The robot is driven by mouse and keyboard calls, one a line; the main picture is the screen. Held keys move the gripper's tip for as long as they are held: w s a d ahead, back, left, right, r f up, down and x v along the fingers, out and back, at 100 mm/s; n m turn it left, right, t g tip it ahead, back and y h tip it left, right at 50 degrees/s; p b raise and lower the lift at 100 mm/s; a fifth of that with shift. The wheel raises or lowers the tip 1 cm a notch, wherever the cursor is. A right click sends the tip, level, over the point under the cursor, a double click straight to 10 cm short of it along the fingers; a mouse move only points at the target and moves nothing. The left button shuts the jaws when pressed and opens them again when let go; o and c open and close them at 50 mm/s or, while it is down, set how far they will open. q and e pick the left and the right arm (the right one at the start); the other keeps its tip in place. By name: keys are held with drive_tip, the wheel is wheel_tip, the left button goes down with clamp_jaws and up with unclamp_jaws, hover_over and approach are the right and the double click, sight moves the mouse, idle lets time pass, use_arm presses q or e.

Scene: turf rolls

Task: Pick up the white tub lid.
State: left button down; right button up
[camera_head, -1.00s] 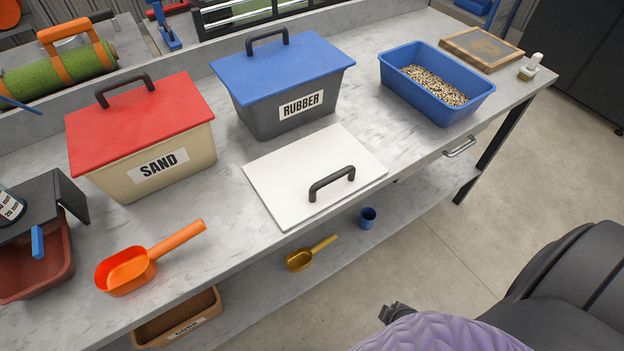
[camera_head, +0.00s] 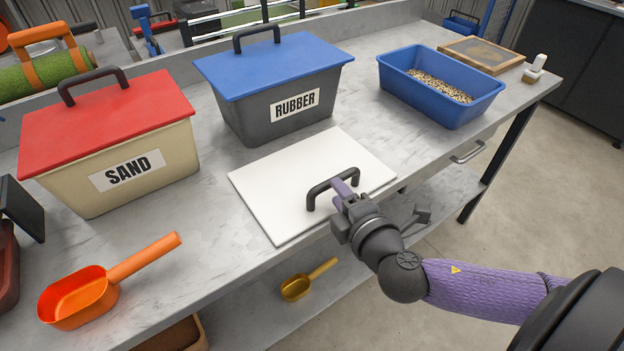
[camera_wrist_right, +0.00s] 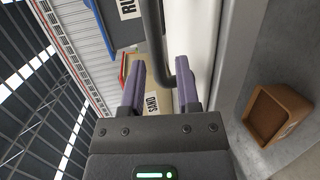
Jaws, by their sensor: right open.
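The white tub lid (camera_head: 285,185) lies flat on the grey bench in front of the rubber tub. Its black handle (camera_head: 331,186) stands up near the lid's front right part. My right gripper (camera_head: 341,186) is at the handle, reaching in from the lower right. In the right wrist view its two purple fingers (camera_wrist_right: 160,85) are apart, and the dark handle (camera_wrist_right: 155,45) shows between and ahead of them. The white lid (camera_wrist_right: 203,40) shows beyond the handle there. I cannot tell whether a finger touches the handle. My left gripper is not in view.
The red-lidded sand tub (camera_head: 120,150) and blue-lidded rubber tub (camera_head: 275,85) stand behind. A blue tub of granules (camera_head: 440,100) is at the right. An orange scoop (camera_head: 90,295) lies front left. A yellow scoop (camera_head: 300,285) is on the lower shelf.

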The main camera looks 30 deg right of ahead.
sight(327, 192)
drive_tip(key=b+x, duration=0.2)
drive_tip(key=x, duration=0.3)
drive_tip(key=shift+w+d, duration=0.1)
drive_tip(key=shift+w, duration=0.1)
drive_tip(key=shift+w+r, duration=0.1)
drive_tip(key=c, duration=0.5)
clamp_jaws()
